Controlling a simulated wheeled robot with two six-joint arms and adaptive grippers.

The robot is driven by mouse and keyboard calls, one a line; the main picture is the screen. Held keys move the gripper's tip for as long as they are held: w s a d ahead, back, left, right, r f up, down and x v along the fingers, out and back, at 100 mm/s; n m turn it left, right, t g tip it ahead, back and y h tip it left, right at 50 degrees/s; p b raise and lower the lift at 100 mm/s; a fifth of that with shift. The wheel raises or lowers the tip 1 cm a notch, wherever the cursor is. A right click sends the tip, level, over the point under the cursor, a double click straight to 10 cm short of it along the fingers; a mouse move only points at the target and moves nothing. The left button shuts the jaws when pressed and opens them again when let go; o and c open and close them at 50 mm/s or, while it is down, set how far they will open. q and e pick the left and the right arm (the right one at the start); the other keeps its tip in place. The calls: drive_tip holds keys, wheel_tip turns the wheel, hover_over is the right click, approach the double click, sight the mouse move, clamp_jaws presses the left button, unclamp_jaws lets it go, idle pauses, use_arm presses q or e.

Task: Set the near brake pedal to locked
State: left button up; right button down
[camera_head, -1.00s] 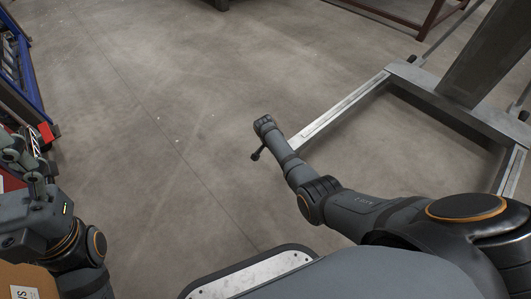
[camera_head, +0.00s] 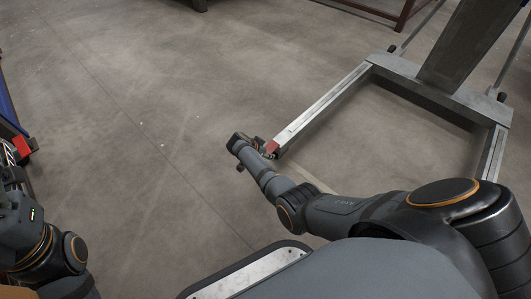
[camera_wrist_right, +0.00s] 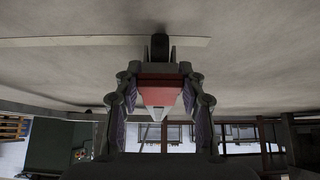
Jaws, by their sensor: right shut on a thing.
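The near brake pedal (camera_head: 271,147) is a small red piece at the near end of a metal stand's left leg (camera_head: 322,105). My right gripper (camera_head: 262,150) is down at that leg end, beside the pedal. In the right wrist view the red pedal (camera_wrist_right: 160,95) sits between the two fingers of my right gripper (camera_wrist_right: 160,102), which is shut on it. A grey bracket and a dark round part lie just beyond it. I cannot tell the pedal's exact tilt. My left gripper (camera_head: 13,172) is at the left edge, partly cut off, and its jaws are unclear.
The stand's crossbar (camera_head: 440,88) and thick upright (camera_head: 465,45) are at the upper right. A blue-edged unit with a red part (camera_head: 24,146) is at the far left. A cardboard-coloured box (camera_head: 15,292) is at the lower left. The middle floor is clear.

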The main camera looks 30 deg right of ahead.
drive_tip(key=c, duration=0.8)
unclamp_jaws()
drive_tip(key=shift+o, duration=0.2)
wheel_tip(320, 180, up, 10)
